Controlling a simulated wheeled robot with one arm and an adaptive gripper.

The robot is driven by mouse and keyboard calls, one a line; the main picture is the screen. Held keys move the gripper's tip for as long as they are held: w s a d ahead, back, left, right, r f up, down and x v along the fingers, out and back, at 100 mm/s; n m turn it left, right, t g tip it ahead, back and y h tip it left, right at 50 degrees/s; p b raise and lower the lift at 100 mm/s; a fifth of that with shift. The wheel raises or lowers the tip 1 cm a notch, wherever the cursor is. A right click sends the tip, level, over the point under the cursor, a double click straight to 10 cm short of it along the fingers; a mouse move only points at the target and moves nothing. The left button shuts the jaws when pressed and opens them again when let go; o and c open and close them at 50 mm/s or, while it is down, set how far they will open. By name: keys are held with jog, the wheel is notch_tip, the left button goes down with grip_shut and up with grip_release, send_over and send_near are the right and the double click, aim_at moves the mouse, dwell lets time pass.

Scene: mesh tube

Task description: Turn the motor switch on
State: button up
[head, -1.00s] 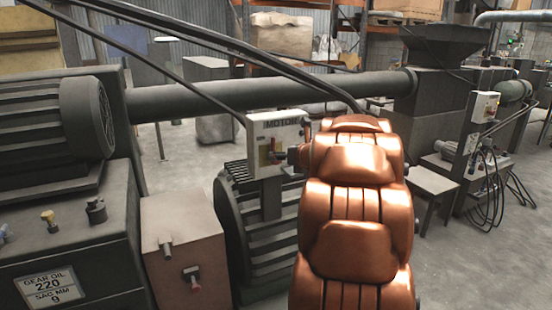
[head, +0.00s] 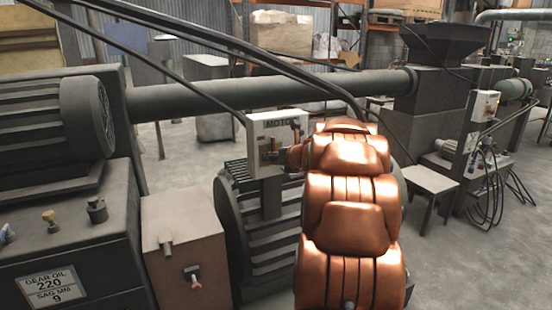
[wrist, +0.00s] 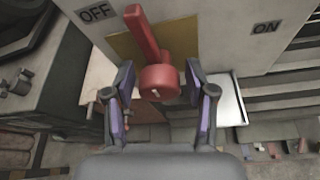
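The motor switch (wrist: 159,80) is a red round hub with a lever that points up and slightly left, towards the OFF label (wrist: 95,13). The ON label (wrist: 266,27) is to the right. The switch sits on a pale motor box (head: 262,128) marked MOTOR in the head view. My gripper (wrist: 160,67) is open, with one finger on each side of the red hub and a gap visible on both sides. In the head view my gripper (head: 277,156) is at the box's front, and my arm hides the box's lower right.
A brown box (head: 183,235) with a red-handled valve stands left of the ribbed motor (head: 262,235). A dark gearbox (head: 70,230) is further left. A long pipe (head: 250,90) runs behind the motor box. Open floor (head: 480,265) lies to the right.

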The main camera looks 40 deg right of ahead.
jog(key=c, duration=0.9)
jog(key=shift+o, duration=0.2)
jog(key=shift+d+m+t+y+p, duration=0.15)
jog(key=shift+m+t+y+p, duration=0.15)
jog(key=shift+m+y+p, duration=0.5)
jog(key=m, duration=0.2)
jog(key=m+t+y, duration=0.1)
jog(key=m, duration=0.1)
jog(key=shift+s+f+t, duration=0.1)
jog(key=shift+f+t, duration=0.05)
jog(key=shift+t, duration=0.15)
jog(key=m+t, duration=0.1)
jog(key=m, duration=0.1)
jog(key=m+t+y, duration=0.1)
jog(key=m, duration=0.1)
jog(key=shift+f+m+y+b, duration=0.15)
jog(key=shift+m+y+b, duration=0.15)
jog(key=shift+m+b, duration=0.1)
jog(key=shift+m+t+b, duration=0.4)
jog(key=shift+m+t, duration=0.3)
jog(key=shift+m, duration=1.1)
